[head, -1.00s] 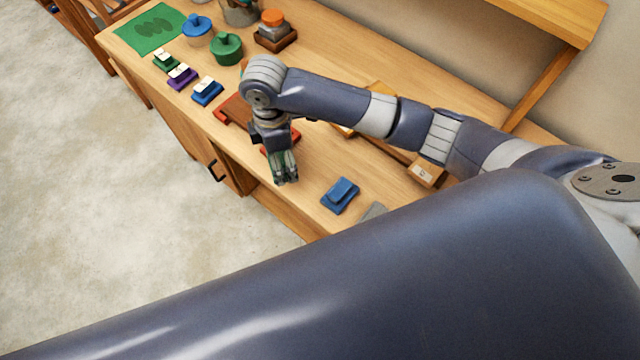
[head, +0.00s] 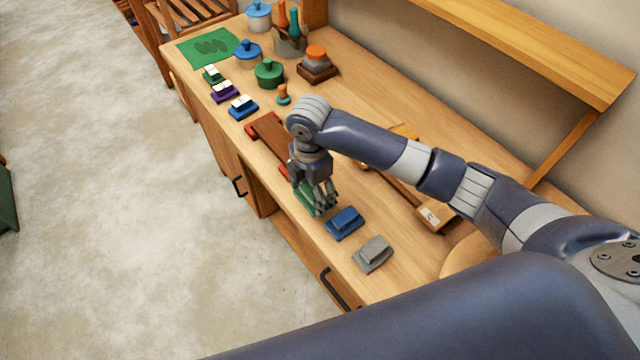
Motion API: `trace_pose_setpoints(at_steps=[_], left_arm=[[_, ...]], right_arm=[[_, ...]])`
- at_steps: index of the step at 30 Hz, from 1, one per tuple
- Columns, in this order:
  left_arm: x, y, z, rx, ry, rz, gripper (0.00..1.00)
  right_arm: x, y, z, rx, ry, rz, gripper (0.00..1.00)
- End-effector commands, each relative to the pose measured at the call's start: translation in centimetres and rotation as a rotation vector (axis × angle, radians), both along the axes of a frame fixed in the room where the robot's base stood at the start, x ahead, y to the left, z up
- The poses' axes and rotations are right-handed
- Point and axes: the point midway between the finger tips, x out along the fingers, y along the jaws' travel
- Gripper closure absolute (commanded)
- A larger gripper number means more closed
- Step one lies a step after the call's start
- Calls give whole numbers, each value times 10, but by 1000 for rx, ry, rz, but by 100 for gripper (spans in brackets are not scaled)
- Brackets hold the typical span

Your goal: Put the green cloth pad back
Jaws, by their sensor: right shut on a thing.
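The green cloth pad (head: 306,199) is in the fingers of my right gripper (head: 322,208), which is shut on it. The gripper points down near the bench's front edge, and its fingers hide part of the pad. The pad is just left of a blue pad (head: 344,222), with a grey pad (head: 373,254) beyond that, roughly in a row. I cannot tell whether the green pad touches the bench top. My left gripper is not in view.
A brown board with red ends (head: 268,130) lies behind my right gripper. Small green, purple and blue blocks (head: 243,107), lidded pots (head: 269,72) and a green mat (head: 200,47) are farther along the bench. A raised wooden shelf (head: 540,50) runs along the wall.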

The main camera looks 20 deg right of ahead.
Motion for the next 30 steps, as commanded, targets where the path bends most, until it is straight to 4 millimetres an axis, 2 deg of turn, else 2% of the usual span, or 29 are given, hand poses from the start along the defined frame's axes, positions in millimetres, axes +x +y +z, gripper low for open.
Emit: trace_pose_setpoints(at_steps=[2, 10, 15, 18, 29, 30], left_arm=[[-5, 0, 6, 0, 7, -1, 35], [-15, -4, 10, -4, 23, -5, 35], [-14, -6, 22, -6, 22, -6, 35], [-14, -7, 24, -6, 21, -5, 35], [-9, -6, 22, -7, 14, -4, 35], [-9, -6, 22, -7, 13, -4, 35]], right_arm=[[11, -12, 1, 0, 1, -4, 52], [27, -28, -2, 0, 0, -2, 52], [26, -27, -28, 1, 4, -1, 52], [26, -27, -37, 1, 0, 0, 52], [26, -27, -42, 0, 0, 1, 52], [26, -27, -43, 0, 0, 1, 27]])
